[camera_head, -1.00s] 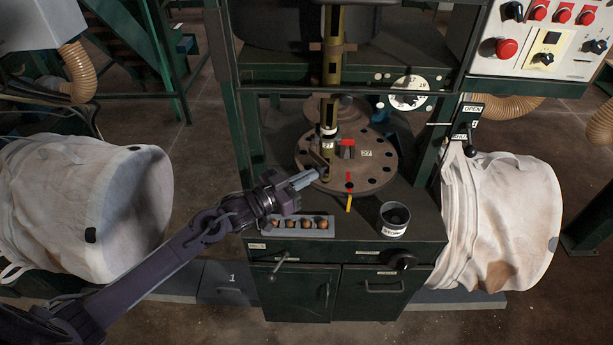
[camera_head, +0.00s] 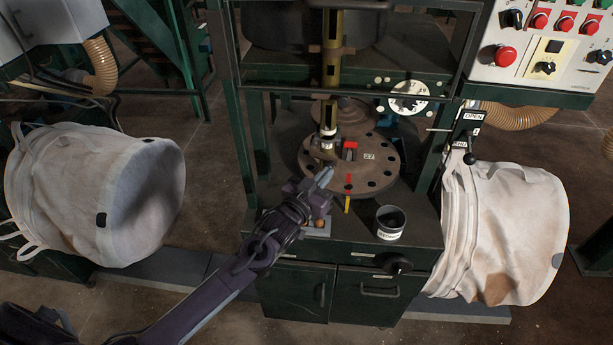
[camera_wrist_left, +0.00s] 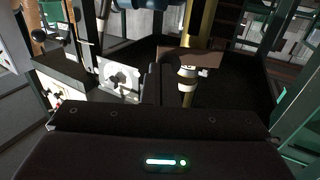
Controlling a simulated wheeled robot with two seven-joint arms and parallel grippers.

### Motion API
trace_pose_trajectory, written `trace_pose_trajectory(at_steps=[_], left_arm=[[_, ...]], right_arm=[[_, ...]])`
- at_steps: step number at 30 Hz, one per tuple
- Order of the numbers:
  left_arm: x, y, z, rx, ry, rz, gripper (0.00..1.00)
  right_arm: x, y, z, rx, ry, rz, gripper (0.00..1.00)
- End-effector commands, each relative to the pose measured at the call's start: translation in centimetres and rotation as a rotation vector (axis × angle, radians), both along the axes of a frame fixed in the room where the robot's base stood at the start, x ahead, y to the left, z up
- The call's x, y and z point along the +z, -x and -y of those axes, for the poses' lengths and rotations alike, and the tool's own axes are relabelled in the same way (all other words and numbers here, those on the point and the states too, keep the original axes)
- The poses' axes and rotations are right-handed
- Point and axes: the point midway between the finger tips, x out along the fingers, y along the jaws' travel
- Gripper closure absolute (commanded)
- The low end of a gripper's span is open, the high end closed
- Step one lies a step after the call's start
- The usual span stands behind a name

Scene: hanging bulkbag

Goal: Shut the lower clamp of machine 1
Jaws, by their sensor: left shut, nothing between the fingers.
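My left gripper (camera_head: 325,176) is shut and empty. Its tips are at the front edge of the round plate with holes (camera_head: 385,172), close to the foot of the brass post (camera_head: 332,70). I cannot tell whether they touch. A lever with a black knob (camera_head: 470,158) hangs at the right post under an "OPEN" label (camera_head: 474,116), well right of the gripper. No part is readable as the lower clamp, so I cannot tell its state. In the left wrist view the post (camera_wrist_left: 187,85) stands ahead. My right gripper is not in view.
A grey cup (camera_head: 390,223) stands on the bench right of my arm. My forearm hides most of a small tray (camera_head: 318,228). White bags (camera_head: 100,195) (camera_head: 510,230) flank the machine. A control panel (camera_head: 545,45) is at upper right.

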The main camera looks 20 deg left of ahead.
Motion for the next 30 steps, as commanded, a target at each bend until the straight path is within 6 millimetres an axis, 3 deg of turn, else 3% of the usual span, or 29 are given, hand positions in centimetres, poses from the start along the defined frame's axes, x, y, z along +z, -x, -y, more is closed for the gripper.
trace_pose_trajectory(at_steps=[8,12,30], left_arm=[[-0.2,-1.5,2.1,0.235,0.005,0.0,1.0],[-0.2,-2.2,2.6,0.226,-0.001,0.001,1.0],[0.1,-3.5,3.6,0.222,-0.001,0.004,1.0]], right_arm=[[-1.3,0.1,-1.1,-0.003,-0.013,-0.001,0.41],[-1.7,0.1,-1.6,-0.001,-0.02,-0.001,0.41],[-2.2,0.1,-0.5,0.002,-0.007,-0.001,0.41]])
